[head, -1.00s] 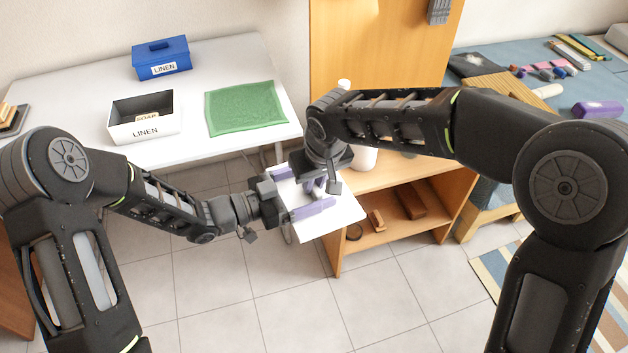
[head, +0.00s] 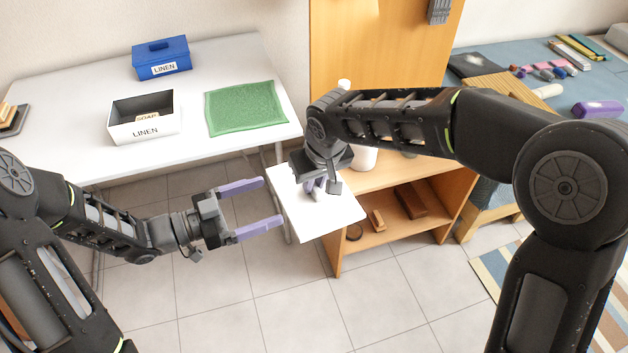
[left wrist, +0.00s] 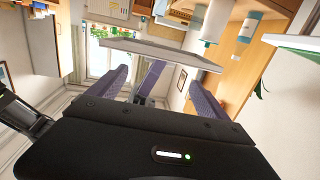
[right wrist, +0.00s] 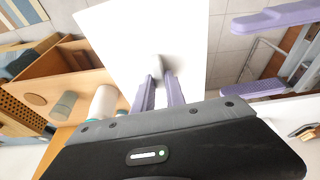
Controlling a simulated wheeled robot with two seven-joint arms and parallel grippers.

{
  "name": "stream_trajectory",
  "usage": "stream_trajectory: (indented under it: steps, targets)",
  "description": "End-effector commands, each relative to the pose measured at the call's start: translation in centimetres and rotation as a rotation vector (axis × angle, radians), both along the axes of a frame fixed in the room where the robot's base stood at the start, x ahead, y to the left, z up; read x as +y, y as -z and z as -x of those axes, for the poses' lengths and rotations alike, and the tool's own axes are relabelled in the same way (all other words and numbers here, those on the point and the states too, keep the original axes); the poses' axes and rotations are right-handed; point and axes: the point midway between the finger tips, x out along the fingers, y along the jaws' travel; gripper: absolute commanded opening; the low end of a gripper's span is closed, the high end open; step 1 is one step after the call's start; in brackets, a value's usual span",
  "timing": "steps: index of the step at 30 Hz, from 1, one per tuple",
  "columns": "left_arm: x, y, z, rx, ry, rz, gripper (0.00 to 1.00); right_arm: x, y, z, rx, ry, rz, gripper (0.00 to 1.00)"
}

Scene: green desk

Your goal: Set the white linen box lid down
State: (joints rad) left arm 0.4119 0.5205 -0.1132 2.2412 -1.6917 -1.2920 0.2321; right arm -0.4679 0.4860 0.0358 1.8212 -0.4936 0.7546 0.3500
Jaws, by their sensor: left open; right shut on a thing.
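The white linen box lid (head: 335,213) is a flat white panel held in the air in front of the wooden shelf unit. My right gripper (head: 316,188) is shut on its knob; the right wrist view shows the purple fingers (right wrist: 160,88) closed on the knob, with the lid (right wrist: 150,35) beyond. My left gripper (head: 262,206) is open and empty, to the left of the lid and apart from it. The left wrist view shows the lid (left wrist: 160,54) edge-on past the open fingers. The white LINEN box (head: 145,129) stands open on the white table, with a SOAP-labelled item inside.
The white table (head: 60,95) also holds a blue LINEN box (head: 161,58) with its lid on, and a green cloth (head: 244,107). Bare table lies around the cloth and box. The wooden shelf unit (head: 440,190) stands at right, close to the lid.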

Motion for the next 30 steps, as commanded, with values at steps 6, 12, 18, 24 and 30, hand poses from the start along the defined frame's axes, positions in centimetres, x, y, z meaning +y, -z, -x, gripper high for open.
stream_trajectory:
  steps: [6,12,18,24,30]
  targets:
    - [0.0,0.0,-0.2,0.003,-0.009,-0.001,0.89,0.0,0.0,0.0,0.0,0.0,0.0,0.0]
    - [1.2,-0.2,-2.9,0.063,-0.136,-0.001,0.89,0.0,0.0,0.0,0.0,0.0,0.0,0.0]
    - [5.7,0.1,-8.6,0.279,-0.503,0.053,0.89,0.0,0.0,0.0,0.0,0.0,0.0,0.0]
    - [6.1,9.6,-7.6,0.692,-0.804,0.06,0.89,0.0,0.0,0.0,0.0,0.0,0.0,0.0]
    - [2.1,18.7,-1.0,0.98,-0.833,-0.078,0.89,0.0,0.0,0.0,0.0,0.0,0.0,0.0]
